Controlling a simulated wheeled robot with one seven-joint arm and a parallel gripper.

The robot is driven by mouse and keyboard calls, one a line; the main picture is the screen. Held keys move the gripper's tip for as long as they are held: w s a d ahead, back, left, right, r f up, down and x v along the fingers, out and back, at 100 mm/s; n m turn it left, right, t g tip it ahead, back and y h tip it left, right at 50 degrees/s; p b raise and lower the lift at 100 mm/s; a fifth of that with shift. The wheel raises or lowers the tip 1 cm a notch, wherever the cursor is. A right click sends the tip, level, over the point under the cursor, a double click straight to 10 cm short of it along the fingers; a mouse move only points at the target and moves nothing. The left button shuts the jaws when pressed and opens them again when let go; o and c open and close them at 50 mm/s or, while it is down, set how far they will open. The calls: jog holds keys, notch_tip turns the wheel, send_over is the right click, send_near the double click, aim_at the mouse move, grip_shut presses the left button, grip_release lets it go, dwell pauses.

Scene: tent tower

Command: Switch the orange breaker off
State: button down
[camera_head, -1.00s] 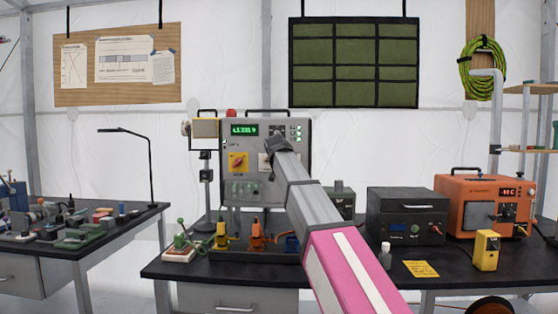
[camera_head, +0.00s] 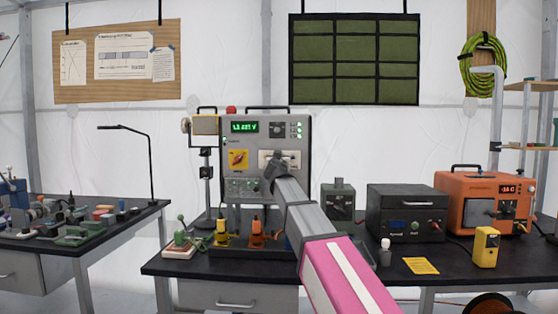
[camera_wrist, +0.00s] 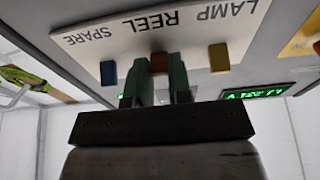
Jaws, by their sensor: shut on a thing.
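The orange breaker (camera_wrist: 159,62) is a small brownish-orange toggle, in the middle of a white plate lettered LAMP, REEL, SPARE, upside down in the wrist view. A blue toggle (camera_wrist: 108,73) and a yellow one (camera_wrist: 219,57) sit on either side. My gripper (camera_wrist: 160,80) has its two green fingers on either side of the orange toggle and is shut on it. In the head view, the grey panel (camera_head: 230,160) stands on the bench, and my gripper (camera_head: 280,158) is at its white plate. The toggles are too small to tell there.
The panel has a green display (camera_head: 244,127) and a yellow rotary switch (camera_head: 238,160). Below it, a dark tray (camera_head: 240,252) holds yellow and orange clamps. A dark box (camera_head: 407,215) and an orange unit (camera_head: 485,200) stand to the right.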

jog(key=shift+f+t, duration=0.25)
jog(key=shift+t, duration=0.45)
jog(key=shift+f+t, duration=0.2)
jog(key=shift+t, duration=0.5)
jog(key=shift+w+f+t, duration=0.1)
jog(key=shift+f+t, duration=0.05)
jog(key=shift+t, duration=0.45)
jog(key=c, duration=1)
grip_release()
jog(key=shift+c, duration=0.2)
jog(key=v, duration=1)
jog(key=shift+s+f, duration=0.2)
jog(key=shift+s, duration=0.15)
jog(key=shift+s, duration=0.1)
